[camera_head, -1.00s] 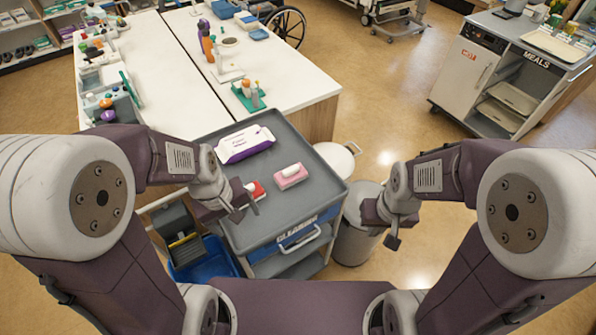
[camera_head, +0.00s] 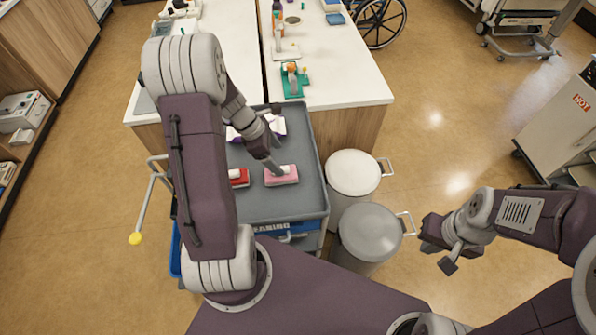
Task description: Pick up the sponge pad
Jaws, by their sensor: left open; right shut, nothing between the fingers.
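A pink block with a white top, which looks like the sponge pad (camera_head: 283,181), lies on the grey top of the cart (camera_head: 305,204). A red block with a white top (camera_head: 239,179) lies just left of it. My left gripper (camera_head: 276,166) is open, its tip above the pink pad's far edge. It hides part of the pad, and I cannot tell whether it touches. My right gripper (camera_head: 446,256) is shut and empty over the floor, right of the bins.
A white and purple pack (camera_head: 277,125) lies at the back of the cart, partly behind my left arm. Two lidded bins, one white (camera_head: 353,172) and one grey (camera_head: 370,232), stand right of the cart. A white table (camera_head: 350,80) stands behind.

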